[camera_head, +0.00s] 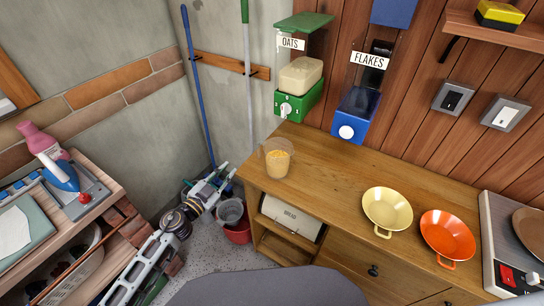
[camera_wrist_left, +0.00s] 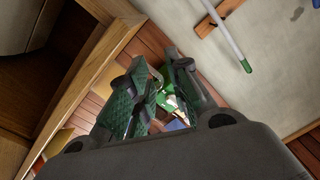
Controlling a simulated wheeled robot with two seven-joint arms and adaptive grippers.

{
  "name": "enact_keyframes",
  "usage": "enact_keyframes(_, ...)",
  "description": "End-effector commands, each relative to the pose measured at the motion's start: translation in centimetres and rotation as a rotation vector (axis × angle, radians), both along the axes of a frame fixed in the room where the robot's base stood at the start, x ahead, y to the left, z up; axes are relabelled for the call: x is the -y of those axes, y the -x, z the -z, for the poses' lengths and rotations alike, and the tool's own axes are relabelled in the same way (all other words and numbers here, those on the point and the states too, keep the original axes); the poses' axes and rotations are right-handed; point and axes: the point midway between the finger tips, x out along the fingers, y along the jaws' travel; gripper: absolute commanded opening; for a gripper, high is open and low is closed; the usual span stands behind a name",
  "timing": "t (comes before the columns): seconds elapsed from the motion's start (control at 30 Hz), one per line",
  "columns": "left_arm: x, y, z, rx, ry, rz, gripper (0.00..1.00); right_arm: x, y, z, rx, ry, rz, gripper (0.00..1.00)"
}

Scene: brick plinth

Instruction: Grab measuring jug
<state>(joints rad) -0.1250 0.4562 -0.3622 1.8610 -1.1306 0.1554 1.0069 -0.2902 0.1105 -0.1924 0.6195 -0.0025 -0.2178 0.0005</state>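The measuring jug (camera_head: 278,158) is clear, with yellow-orange contents, and stands upright on the back left part of the wooden counter (camera_head: 335,180). My left gripper (camera_head: 222,178) is to the left of the jug and lower, beside the counter's left end, apart from the jug. In the left wrist view its two green-padded fingers (camera_wrist_left: 160,98) are spread with nothing held between them. Parts of the dispensers show through the gap; I cannot clearly make out the jug there. My right gripper is not in view.
The oats dispenser (camera_head: 299,75) and flakes dispenser (camera_head: 358,105) hang behind the counter. A yellow bowl (camera_head: 387,208) and an orange bowl (camera_head: 447,236) stand right of the jug. Below my left gripper are buckets (camera_head: 235,232). Blue and green poles lean nearby.

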Motion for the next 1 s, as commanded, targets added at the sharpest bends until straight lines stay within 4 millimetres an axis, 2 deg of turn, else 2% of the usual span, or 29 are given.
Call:
enact_keyframes(0.13, 0.9, 0.5, -1.0, -0.02, 0.049, 0.035, 0.2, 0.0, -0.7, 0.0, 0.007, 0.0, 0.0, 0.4)
enact_keyframes(0.37, 1.7, 1.1, -1.0, -0.095, 0.135, 0.076, 0.2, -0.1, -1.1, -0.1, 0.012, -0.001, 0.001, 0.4)
enact_keyframes(0.8, 2.6, 1.8, -0.8, -0.315, 0.394, 0.126, 0.2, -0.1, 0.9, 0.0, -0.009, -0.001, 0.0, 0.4)
enact_keyframes(1.0, 2.6, 1.8, -0.8, -0.339, 0.425, 0.125, 0.2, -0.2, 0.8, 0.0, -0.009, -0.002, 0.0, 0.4)
